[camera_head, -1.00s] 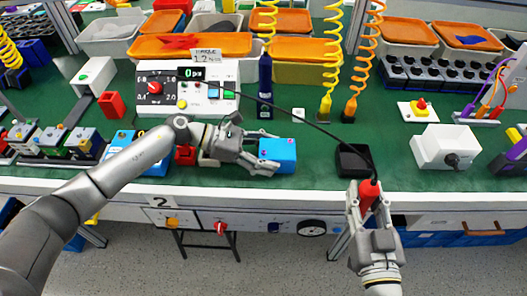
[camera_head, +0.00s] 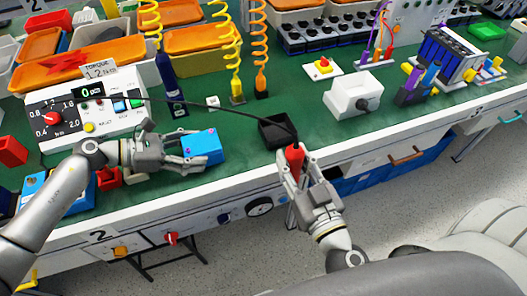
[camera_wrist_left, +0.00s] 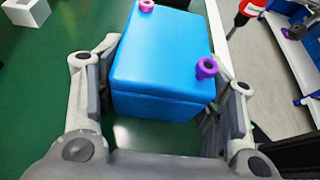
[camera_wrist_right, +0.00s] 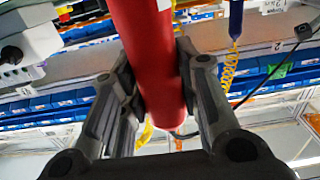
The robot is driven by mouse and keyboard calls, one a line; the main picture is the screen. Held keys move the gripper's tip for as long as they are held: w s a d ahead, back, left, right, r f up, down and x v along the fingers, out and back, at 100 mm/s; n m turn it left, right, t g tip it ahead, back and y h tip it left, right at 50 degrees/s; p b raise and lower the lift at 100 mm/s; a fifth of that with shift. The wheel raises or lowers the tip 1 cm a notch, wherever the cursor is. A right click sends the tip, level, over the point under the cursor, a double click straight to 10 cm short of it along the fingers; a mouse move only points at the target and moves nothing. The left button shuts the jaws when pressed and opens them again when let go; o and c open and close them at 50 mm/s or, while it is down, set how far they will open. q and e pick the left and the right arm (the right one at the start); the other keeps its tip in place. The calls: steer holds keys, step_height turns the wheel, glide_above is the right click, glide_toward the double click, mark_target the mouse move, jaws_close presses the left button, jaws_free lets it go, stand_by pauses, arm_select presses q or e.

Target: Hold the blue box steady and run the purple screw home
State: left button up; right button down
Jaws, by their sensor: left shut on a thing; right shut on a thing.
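The blue box (camera_head: 205,148) is at the bench's front, between the fingers of my left gripper (camera_head: 188,152), which is shut on it. In the left wrist view the box (camera_wrist_left: 160,62) carries one purple screw (camera_wrist_left: 206,68) at its near right corner and another purple screw (camera_wrist_left: 147,6) at its far edge. Both heads stand proud of the top. My right gripper (camera_head: 297,172) is shut on a red screwdriver (camera_head: 294,156) with a black cable, right of the box and apart from it. The red handle (camera_wrist_right: 147,50) fills the middle of the right wrist view. Its tip is not visible.
A black open tray (camera_head: 268,135) stands just behind the screwdriver. The torque control unit (camera_head: 80,118) is at the left, with a blue bottle-like tool (camera_head: 171,85) beside it.

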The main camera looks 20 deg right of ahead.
steer(key=w+a+r+n+g+y, duration=0.1)
steer(key=w+a+r+n+y, duration=0.2)
steer(key=w+a+r+y, duration=0.45)
steer(key=w+a+r+n+g+y, duration=0.1)
steer(key=w+a+r+n+y, duration=0.3)
steer(key=a+r, duration=0.8)
steer(key=shift+w+a+f+m+h, duration=0.2)
steer(key=shift+f+h, duration=0.2)
steer(key=shift+f, duration=0.55)
steer(key=shift+w+a+f+m+h, duration=0.2)
steer(key=shift+f+h, duration=0.25)
steer(key=shift+f, duration=0.45)
steer(key=shift+w+a+f+m+h, duration=0.1)
steer(key=shift+w+f+h, duration=0.25)
steer(key=shift+f, duration=0.6)
steer(key=shift+s, duration=0.1)
arm_select(q)
steer(key=o, duration=0.9)
steer(key=c, duration=0.7)
steer(key=shift+c, duration=1)
arm_select(e)
steer(key=c, duration=1.6)
jaws_free()
jaws_close()
